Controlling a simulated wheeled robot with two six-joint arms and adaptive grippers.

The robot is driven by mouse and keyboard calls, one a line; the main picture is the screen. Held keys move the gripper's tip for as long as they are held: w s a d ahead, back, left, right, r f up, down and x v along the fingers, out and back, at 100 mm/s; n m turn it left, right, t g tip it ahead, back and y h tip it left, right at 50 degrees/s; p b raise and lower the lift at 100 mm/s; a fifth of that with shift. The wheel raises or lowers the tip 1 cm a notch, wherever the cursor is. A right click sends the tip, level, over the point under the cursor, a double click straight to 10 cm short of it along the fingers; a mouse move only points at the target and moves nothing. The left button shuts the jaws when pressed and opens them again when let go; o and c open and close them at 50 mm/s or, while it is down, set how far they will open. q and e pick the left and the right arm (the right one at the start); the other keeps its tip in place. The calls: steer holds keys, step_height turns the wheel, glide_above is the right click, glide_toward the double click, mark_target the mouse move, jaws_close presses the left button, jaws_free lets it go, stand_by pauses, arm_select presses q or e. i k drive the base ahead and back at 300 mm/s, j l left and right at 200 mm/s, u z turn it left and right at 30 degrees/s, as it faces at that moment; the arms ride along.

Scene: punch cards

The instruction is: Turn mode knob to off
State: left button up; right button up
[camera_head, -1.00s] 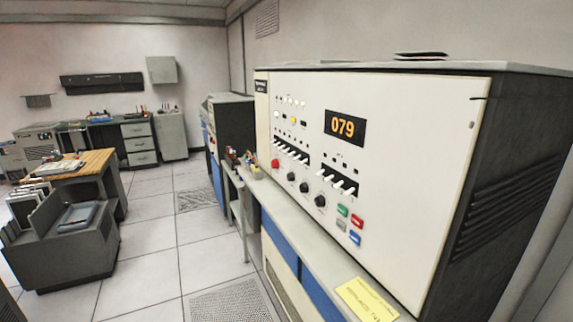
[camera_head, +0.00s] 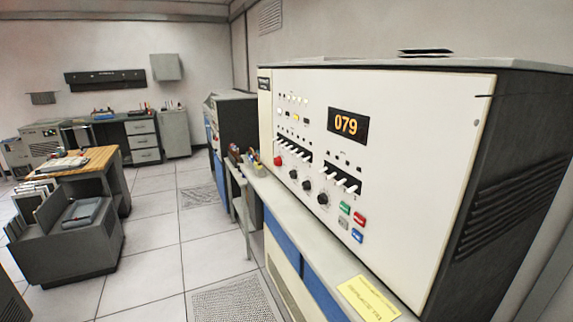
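A cream control panel (camera_head: 420,120) fills the right half of the view, with an orange "079" display (camera_head: 346,124). Three black round knobs sit low on it in a slanting row: a left knob (camera_head: 293,174), a middle knob (camera_head: 306,185) and a right knob (camera_head: 323,199). Their labels are too small to read, so I cannot tell which is the mode knob or where it points. A red round button (camera_head: 278,160) is left of them. Neither of my grippers shows.
A grey ledge (camera_head: 330,264) with a yellow note (camera_head: 368,298) runs below the panel. Coloured buttons (camera_head: 359,219) sit right of the knobs. A grey cart (camera_head: 75,245) and wood-topped desk (camera_head: 95,157) stand left. The tiled floor (camera_head: 150,232) between is clear.

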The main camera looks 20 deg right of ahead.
mark_target(278, 160)
steer(key=i+j+z, duration=0.15)
steer(key=z, duration=0.25)
steer(key=i+j+z, duration=0.2)
steer(key=z, duration=0.15)
steer(key=i+j+z, duration=0.25)
steer(key=z, duration=0.15)
steer(key=i+j, duration=0.2)
steer(key=j, duration=0.2)
steer(key=i+j+z, duration=0.15)
steer(key=j, duration=0.25)
steer(key=i+j, duration=0.15)
steer(key=j, duration=0.3)
steer(key=i+j+z, duration=0.1)
steer(key=j, duration=0.35)
steer(key=i+j+z, duration=0.1)
steer(key=i+j, duration=0.15)
steer(key=j, duration=0.15)
steer(key=i+j, duration=0.1)
steer(key=j, duration=0.35)
steer(key=i+j+z, duration=0.15)
steer(key=j, duration=0.35)
steer(key=i+j, duration=0.1)
steer(key=j, duration=0.35)
